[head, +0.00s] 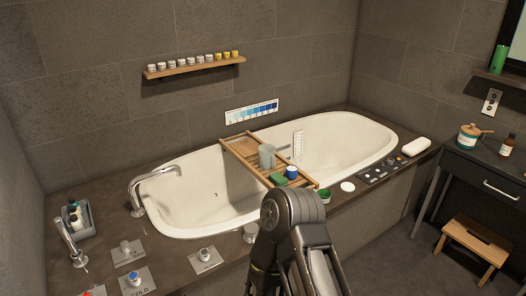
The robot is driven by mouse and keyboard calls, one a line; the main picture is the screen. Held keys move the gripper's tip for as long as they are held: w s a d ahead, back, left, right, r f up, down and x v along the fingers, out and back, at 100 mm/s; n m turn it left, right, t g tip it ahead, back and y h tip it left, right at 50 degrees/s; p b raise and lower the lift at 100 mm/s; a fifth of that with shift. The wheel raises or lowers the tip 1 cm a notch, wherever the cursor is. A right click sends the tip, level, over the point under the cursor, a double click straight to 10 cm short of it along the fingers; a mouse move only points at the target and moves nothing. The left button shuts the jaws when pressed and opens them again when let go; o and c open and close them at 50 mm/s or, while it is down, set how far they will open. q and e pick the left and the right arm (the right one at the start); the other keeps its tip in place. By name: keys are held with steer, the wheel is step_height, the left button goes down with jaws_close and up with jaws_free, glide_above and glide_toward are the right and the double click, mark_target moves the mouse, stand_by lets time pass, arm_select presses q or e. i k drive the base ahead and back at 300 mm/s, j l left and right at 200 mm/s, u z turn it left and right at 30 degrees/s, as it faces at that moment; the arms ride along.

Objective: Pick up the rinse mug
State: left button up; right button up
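A grey, translucent mug (267,156), which looks like the rinse mug, stands upright on the wooden bath tray (238,148) that lies across the white bathtub (345,130). A dark link of one of my arms rises from the bottom centre, just in front of the tray's near end. Neither of my grippers shows in the head view.
A chrome faucet (154,187) arches over the tub's left end. A bottle caddy (73,218) and several control knobs stand on the left of the dark surround. A white soap-like block (416,146) lies at right. A wooden stool (474,240) stands on the floor.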

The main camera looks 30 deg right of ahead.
mark_target(269, 159)
steer(key=i+l+u, duration=0.2)
steer(key=l, duration=0.75)
steer(key=i+l+u, duration=0.2)
steer(key=l, duration=0.75)
steer(key=l+u, duration=0.2)
steer(key=l, duration=0.75)
